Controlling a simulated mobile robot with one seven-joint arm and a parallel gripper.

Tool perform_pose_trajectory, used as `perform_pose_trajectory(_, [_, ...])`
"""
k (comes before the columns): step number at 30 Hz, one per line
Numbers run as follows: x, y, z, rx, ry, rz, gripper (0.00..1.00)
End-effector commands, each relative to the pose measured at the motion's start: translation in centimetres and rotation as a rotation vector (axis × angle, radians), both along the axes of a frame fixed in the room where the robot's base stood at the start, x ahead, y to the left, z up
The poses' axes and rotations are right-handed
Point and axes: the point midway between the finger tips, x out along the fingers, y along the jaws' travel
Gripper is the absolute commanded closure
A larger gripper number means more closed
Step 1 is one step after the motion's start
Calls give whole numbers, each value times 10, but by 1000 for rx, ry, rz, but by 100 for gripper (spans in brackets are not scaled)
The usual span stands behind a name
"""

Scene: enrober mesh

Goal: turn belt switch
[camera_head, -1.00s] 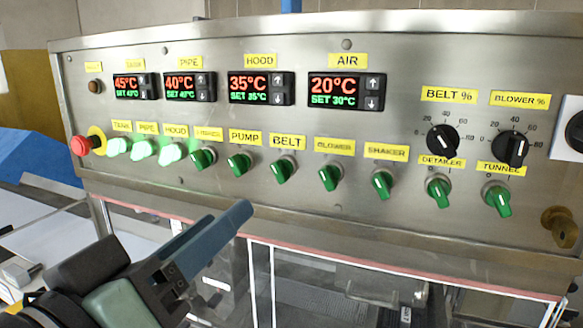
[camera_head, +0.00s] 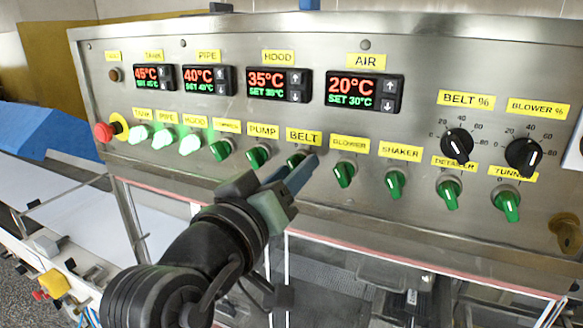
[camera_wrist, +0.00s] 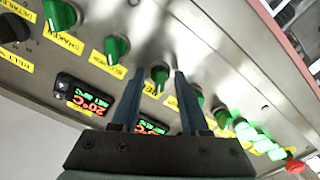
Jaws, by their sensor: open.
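The belt switch (camera_head: 294,159) is a green knob under the yellow BELT label (camera_head: 304,137) on the steel panel. In the head view my gripper (camera_head: 303,173) covers its lower part, so its handle angle is hard to read there. In the wrist view the belt switch (camera_wrist: 159,75) shows between the two blue finger tips, with a gap on each side. My gripper is open and points at the panel. Whether a finger touches the knob or the panel cannot be told.
The unlit pump switch (camera_head: 258,156) and blower switch (camera_head: 344,174) sit close on either side. The hood switch (camera_head: 190,144) and its left neighbours glow green. A red emergency button (camera_head: 103,132) juts out at the panel's left end. Dials (camera_head: 457,145) are at upper right.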

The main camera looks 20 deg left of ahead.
Motion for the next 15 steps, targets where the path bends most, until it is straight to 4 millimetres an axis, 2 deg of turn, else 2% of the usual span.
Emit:
perform_pose_trajectory(3, [0,0,0,0,0,0,55])
perform_pose_trajectory(4, [0,0,0,0,0,0,59])
perform_pose_trajectory(11, [0,0,0,0,-1,1,100])
perform_pose_trajectory(15, [0,0,0,0,-1,1,100])
